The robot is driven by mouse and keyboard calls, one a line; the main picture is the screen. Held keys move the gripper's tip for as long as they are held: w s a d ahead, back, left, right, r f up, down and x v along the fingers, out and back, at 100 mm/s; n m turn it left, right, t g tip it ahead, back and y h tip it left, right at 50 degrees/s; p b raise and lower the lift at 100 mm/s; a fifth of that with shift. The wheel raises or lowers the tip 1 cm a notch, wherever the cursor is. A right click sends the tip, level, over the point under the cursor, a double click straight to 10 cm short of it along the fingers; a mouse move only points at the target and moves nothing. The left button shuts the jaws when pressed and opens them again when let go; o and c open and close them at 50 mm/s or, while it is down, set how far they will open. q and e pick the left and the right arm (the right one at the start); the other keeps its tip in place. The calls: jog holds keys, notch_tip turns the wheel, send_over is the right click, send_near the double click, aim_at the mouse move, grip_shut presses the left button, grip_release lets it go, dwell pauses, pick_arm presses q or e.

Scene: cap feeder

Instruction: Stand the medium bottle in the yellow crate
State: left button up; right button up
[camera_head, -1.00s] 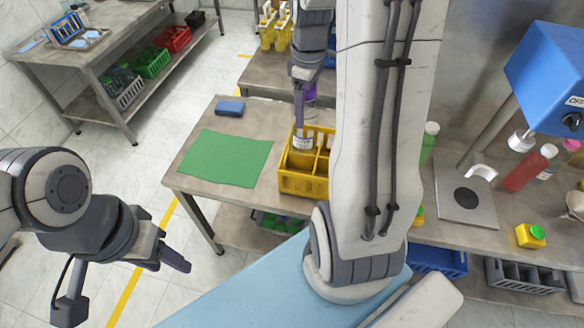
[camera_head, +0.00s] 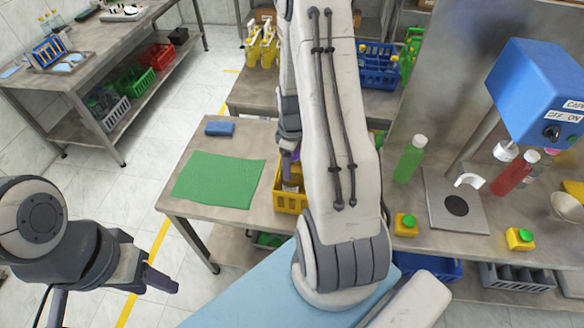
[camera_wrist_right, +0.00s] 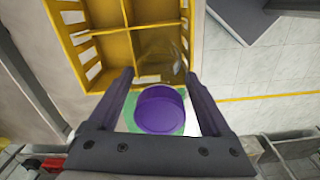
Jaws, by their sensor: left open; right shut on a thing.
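The yellow crate (camera_head: 288,203) stands on the low table, and my right arm hides much of it. Its divided compartments show in the right wrist view (camera_wrist_right: 112,30). My right gripper (camera_head: 290,158) is shut on the medium bottle (camera_head: 291,187), a clear bottle with a white label. Its purple cap (camera_wrist_right: 160,110) is between the fingers in the right wrist view. The bottle is roughly upright, its lower part within the crate's outline; whether it touches the crate floor is hidden. My left gripper (camera_head: 160,284) is open and empty at the lower left, far from the crate.
A green mat (camera_head: 218,180) and a blue block (camera_head: 220,128) lie left of the crate. The floor at left is clear.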

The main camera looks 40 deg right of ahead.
notch_tip(320, 180, down, 3)
jog(key=shift+f, duration=0.2)
jog(key=o, duration=1.5)
jog(key=shift+o, duration=0.2)
jog(key=shift+r+p, duration=0.2)
jog(key=shift+p, duration=0.1)
jog(key=shift+w+r, duration=0.1)
jog(key=shift+r, duration=0.1)
notch_tip(320, 180, up, 12)
jog(key=b, duration=0.3)
jog(key=shift+a+f, duration=0.1)
jog(key=shift+f, duration=0.1)
